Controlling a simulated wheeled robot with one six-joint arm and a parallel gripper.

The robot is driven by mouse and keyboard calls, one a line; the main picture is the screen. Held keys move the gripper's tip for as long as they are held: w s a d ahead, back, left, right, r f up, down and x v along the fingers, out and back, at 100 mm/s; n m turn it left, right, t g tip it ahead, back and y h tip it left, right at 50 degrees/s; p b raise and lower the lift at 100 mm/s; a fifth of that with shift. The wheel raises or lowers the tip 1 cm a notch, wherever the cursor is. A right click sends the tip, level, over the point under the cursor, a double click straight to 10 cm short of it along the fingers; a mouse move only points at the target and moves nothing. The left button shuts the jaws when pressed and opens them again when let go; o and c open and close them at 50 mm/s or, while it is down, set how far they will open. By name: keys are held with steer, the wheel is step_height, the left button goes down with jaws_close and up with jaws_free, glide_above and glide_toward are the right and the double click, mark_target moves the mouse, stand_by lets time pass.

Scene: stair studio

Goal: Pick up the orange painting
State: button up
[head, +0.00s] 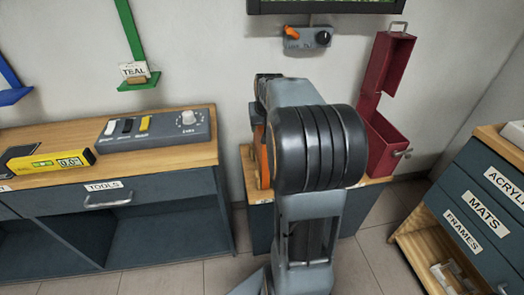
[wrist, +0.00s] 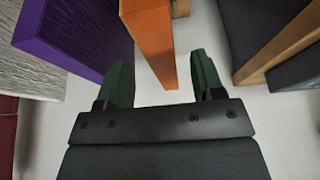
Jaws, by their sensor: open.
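The orange painting (wrist: 150,38) shows in the wrist view as a slim orange panel seen edge-on, its lower end reaching down between my fingers. My gripper (wrist: 162,76) is open, with one dark green finger on each side of that end. Clear gaps show on both sides, and the fingers do not look closed on it. In the head view my arm hides the gripper and most of what lies behind it. A strip of orange shows beside the arm there; I cannot tell whether it is the painting.
A purple panel (wrist: 75,38) stands close left of the painting in the wrist view, with a pale textured panel (wrist: 40,72) beyond. A wood-edged dark unit (wrist: 275,45) is at right. In the head view, a red box (head: 385,140) with a raised lid stands right of my arm.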

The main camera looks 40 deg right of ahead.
mark_target(263, 129)
steer(key=b+x, duration=0.1)
steer(key=x, duration=0.4)
steer(key=shift+s+a, duration=0.1)
steer(key=shift+s, duration=0.05)
steer(key=shift+r, duration=0.1)
jaws_close()
